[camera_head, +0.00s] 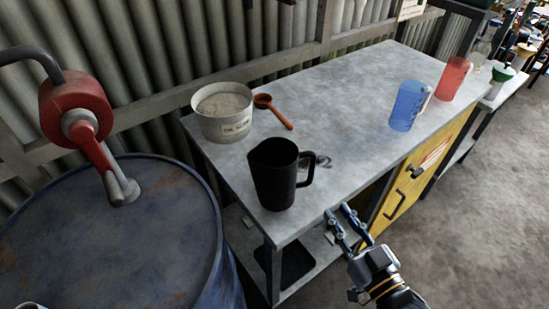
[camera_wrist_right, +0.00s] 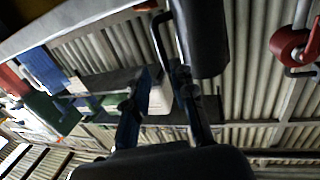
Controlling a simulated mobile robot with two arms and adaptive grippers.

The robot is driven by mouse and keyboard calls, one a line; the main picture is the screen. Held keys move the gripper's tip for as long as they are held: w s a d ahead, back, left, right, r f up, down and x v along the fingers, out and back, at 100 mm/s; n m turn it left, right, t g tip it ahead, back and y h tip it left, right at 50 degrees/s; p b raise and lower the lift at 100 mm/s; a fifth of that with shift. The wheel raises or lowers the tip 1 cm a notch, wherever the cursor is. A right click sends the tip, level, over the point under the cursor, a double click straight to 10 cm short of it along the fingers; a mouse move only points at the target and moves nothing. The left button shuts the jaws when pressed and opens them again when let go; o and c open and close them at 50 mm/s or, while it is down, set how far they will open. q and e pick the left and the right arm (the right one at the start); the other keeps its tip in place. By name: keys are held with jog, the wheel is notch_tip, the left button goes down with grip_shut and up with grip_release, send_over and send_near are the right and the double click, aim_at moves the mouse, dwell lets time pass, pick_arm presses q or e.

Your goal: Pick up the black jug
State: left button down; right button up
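The black jug (camera_head: 273,178) stands upright near the front left corner of the grey metal bench, its handle toward the right. In the right wrist view the black jug (camera_wrist_right: 203,38) shows at the top, with its handle loop beside it, beyond the fingertips. My right gripper (camera_head: 338,212) is at the bench's front edge, right of and nearer than the jug. Its two fingers are apart and empty, and they point toward the jug's handle side. The fingers also show apart in the wrist view (camera_wrist_right: 166,80).
The grey bench (camera_head: 325,88) holds a white tub of powder (camera_head: 222,124), an orange scoop (camera_head: 272,106), a blue jug (camera_head: 408,105) and a red jug (camera_head: 452,80). A rusty drum (camera_head: 110,235) with a red pump (camera_head: 75,100) stands left. A yellow cabinet (camera_head: 400,203) is under the bench.

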aim_at(312, 175)
jog(key=p+x, duration=0.1)
jog(key=x, duration=0.6)
jog(key=shift+w+a+r+p, duration=0.1)
jog(key=shift+w+p, duration=0.2)
jog(key=shift+w, duration=0.1)
jog(key=x, duration=0.2)
jog(key=p+x, duration=0.1)
jog(key=x, duration=0.2)
jog(key=shift+w+f+p, duration=0.25)
jog(key=shift+w+p, duration=0.05)
jog(key=shift+w, duration=0.1)
jog(key=shift+s, duration=0.1)
grip_shut()
